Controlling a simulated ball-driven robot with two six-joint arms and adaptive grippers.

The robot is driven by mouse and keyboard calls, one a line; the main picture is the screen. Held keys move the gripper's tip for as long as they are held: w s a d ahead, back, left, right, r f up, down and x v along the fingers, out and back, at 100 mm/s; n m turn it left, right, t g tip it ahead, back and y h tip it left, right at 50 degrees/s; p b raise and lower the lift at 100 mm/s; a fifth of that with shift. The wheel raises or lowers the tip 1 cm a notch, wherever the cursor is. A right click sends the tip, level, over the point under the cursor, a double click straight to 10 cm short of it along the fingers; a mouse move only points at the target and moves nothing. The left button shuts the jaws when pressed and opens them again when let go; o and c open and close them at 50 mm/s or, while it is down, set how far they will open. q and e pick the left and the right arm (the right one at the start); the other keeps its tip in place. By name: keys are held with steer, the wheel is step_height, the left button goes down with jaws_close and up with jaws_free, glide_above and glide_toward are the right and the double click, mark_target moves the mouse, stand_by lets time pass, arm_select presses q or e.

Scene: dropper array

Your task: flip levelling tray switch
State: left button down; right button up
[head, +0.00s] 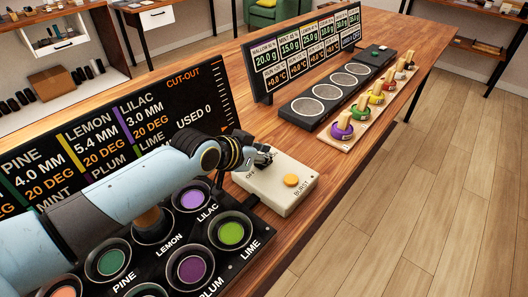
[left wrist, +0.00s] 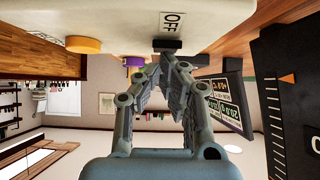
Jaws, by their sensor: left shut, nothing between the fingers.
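A cream control box (head: 262,193) stands on the wooden table, with a round orange button (head: 291,180) marked BURST and an OFF label at its far left. My left gripper (head: 264,157) is over the box's far edge, beside the OFF label. In the left wrist view a small black switch (left wrist: 168,44) sits next to the OFF label, just beyond the tips of my shut, empty left gripper (left wrist: 163,61). Whether the tips touch the switch I cannot tell. In the head view the gripper hides the switch. My right gripper is not in view.
A black rack of coloured cups (head: 232,232) stands in front of the box. A large black display (head: 60,150) is behind it. A black tray with round grey pads (head: 308,106) and a wooden strip of coloured droppers (head: 342,130) lie farther back. A weight display (head: 300,50) stands behind the tray.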

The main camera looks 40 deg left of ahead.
arm_select(q)
steer(key=r+p, duration=0.2)
steer(key=r, duration=0.1)
steer(key=r+p, duration=0.1)
steer(key=p, duration=0.1)
steer(key=shift+w+r, duration=0.2)
steer(key=shift+w, duration=0.1)
steer(key=w+r+v, duration=0.1)
steer(key=v, duration=0.8)
steer(key=shift+r, duration=0.5)
steer(key=shift+s, duration=0.1)
